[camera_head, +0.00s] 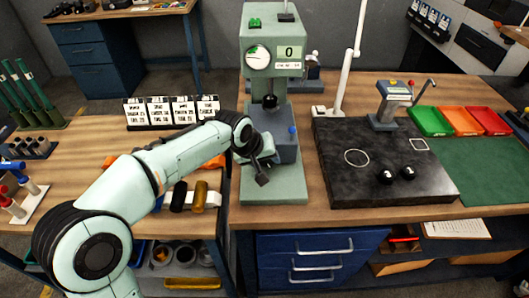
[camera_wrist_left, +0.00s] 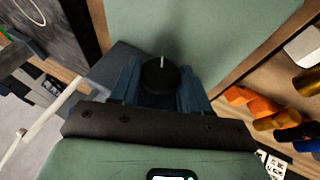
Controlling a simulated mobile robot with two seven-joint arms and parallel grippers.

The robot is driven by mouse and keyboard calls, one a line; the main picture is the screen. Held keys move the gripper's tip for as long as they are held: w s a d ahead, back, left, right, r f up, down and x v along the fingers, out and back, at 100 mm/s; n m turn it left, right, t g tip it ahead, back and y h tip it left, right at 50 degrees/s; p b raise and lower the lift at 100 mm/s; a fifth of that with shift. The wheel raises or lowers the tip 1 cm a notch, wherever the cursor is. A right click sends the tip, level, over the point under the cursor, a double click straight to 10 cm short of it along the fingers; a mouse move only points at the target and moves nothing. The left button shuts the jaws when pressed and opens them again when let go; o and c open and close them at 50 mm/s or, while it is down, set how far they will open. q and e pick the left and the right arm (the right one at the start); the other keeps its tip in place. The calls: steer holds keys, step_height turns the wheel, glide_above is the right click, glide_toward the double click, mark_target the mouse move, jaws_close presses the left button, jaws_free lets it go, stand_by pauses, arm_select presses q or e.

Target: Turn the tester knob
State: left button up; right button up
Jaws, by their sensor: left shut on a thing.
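The tester (camera_head: 272,50) is a tall pale green machine with a round dial, a display reading 0 and a flat green base. My left gripper (camera_head: 260,158) is at the front of its lower part, beside the blue-grey block. In the left wrist view, the tester knob (camera_wrist_left: 160,76), round and black with a white line, sits between the two blue-grey fingers of my left gripper (camera_wrist_left: 160,90). The fingers are shut on it. The white line points to the top of that picture. In the head view the gripper hides the knob. My right gripper is not in view.
A black stone plate (camera_head: 385,165) with two black balls lies to the right. A white post (camera_head: 348,75) rises at its back left. Green, orange and red trays (camera_head: 466,121) stand beyond it. Printed cards (camera_head: 172,110) stand left of the tester, behind my left arm.

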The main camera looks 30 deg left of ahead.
arm_select(q)
steer(key=shift+w+g+y+p, duration=0.1)
steer(key=shift+g+y+p, duration=0.4)
steer(key=shift+y+p, duration=0.25)
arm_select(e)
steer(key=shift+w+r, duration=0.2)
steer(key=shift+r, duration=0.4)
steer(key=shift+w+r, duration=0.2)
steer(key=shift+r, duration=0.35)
arm_select(q)
steer(key=o, duration=1)
steer(key=shift+r, duration=0.1)
steer(key=p+v, duration=0.1)
steer(key=v, duration=1.2)
steer(key=shift+d+r, duration=0.1)
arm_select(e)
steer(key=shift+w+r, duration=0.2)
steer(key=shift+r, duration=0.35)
